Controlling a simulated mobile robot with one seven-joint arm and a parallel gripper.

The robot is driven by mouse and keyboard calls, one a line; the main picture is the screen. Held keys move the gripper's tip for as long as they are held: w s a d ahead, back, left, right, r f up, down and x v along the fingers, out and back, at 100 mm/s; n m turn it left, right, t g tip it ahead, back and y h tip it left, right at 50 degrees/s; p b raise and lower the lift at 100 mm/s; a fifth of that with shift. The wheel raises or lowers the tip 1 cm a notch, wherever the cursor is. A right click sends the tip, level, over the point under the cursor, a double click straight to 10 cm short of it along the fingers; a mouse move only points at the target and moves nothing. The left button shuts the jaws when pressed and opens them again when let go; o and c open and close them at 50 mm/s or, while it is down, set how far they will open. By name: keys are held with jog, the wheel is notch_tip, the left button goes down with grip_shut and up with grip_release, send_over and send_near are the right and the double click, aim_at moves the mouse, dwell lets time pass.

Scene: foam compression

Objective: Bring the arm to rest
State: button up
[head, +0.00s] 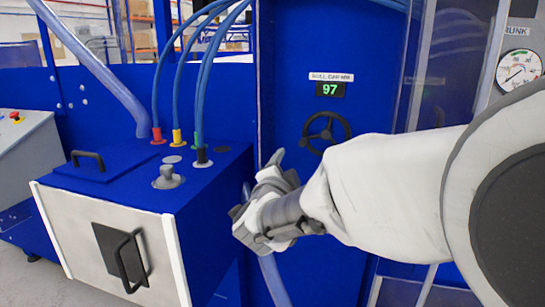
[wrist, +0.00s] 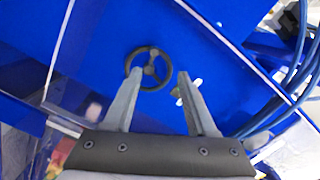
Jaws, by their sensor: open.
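My arm reaches in from the right in the head view, with my gripper (head: 272,172) held in front of the blue machine. In the wrist view my gripper (wrist: 166,82) has its two fingers apart, with nothing between them. A dark handwheel (head: 325,131) is on the blue panel, above and to the right of my gripper in the head view. The handwheel (wrist: 148,68) also shows beyond the fingertips in the wrist view, and I see no contact with it.
A blue box (head: 120,190) with a silver front and black handle stands at left, with blue hoses (head: 205,85) rising from its top. A green display (head: 329,89) reads 97 above the handwheel. A round gauge (head: 518,68) is at upper right. A grey control box (head: 25,150) is far left.

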jog(key=s+r+n+g+y+p, duration=0.35)
jog(key=s+n+y, duration=0.35)
jog(key=s+n, duration=0.3)
jog(key=s+d+f+n+g+h+p, duration=0.1)
jog(key=s+d+f+n+g, duration=0.1)
jog(key=s, duration=0.8)
jog(key=s+d+f+n+g+h+p, duration=0.2)
jog(key=s+d+f+g, duration=0.2)
jog(key=s+d+g, duration=0.2)
jog(key=s+d, duration=0.2)
jog(key=s, duration=0.1)
jog(key=shift+s+n, duration=0.4)
jog(key=shift+d, duration=0.1)
